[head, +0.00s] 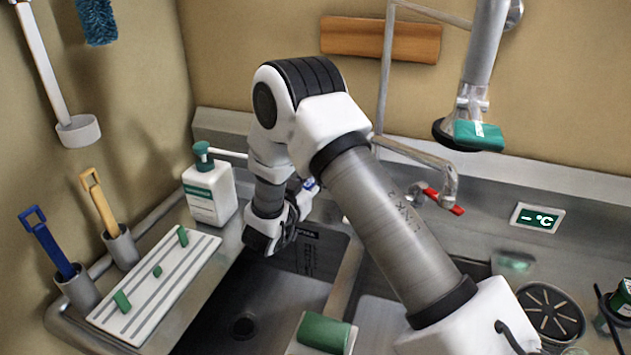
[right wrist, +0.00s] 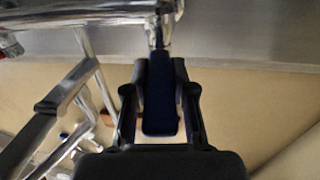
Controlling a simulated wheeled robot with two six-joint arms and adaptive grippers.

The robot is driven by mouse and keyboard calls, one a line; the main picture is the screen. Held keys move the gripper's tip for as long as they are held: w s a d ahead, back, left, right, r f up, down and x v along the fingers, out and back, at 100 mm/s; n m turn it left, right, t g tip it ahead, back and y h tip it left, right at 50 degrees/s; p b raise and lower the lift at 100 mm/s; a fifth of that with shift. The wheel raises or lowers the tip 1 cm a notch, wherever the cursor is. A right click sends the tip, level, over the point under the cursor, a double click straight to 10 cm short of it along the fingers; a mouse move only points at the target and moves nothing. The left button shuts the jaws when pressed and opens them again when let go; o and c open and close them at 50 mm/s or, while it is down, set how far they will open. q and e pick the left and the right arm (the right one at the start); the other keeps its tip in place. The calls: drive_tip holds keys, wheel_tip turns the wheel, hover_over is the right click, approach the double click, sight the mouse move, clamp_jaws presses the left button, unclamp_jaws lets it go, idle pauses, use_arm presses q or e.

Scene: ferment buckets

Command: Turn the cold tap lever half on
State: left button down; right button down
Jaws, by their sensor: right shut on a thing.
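The cold tap lever is blue. In the head view only a small blue-and-white part (head: 310,184) shows beside my right gripper (head: 302,197), behind my arm. In the right wrist view the dark blue lever (right wrist: 160,100) lies lengthwise between the two black fingers of my right gripper (right wrist: 160,94), which is shut on it. The metal tap stem (right wrist: 160,35) shows beyond it. How far the lever is turned is not clear. My left gripper is not in view.
The red lever (head: 443,201) sits right of my arm by the tap pipe (head: 418,152). A spray head (head: 478,134) hangs above. A soap bottle (head: 209,192) stands left of my gripper, near a white drain board (head: 160,285). A green sponge (head: 324,332) lies at the front.

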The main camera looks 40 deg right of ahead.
drive_tip(key=shift+w+a+m+g+h+b, duration=0.15)
drive_tip(key=shift+w+m+g+b, duration=0.3)
drive_tip(key=shift+m+g, duration=0.65)
drive_tip(key=shift+w+d+m+g+h+b, duration=0.1)
drive_tip(key=shift+w+m+g+h+b, duration=0.4)
drive_tip(key=shift+g, duration=1.05)
drive_tip(key=shift+w+a+m+g+y+b, duration=0.1)
drive_tip(key=shift+w+m+g+y+b, duration=0.2)
drive_tip(key=shift+m+g, duration=0.9)
drive_tip(key=shift+g, duration=0.35)
drive_tip(key=c, duration=1)
unclamp_jaws()
drive_tip(key=shift+o, duration=0.2)
drive_tip(key=w+a, duration=0.1)
drive_tip(key=a, duration=1)
drive_tip(key=shift+w+a, duration=0.25)
drive_tip(key=shift+a, duration=0.15)
drive_tip(key=shift+f, duration=0.1)
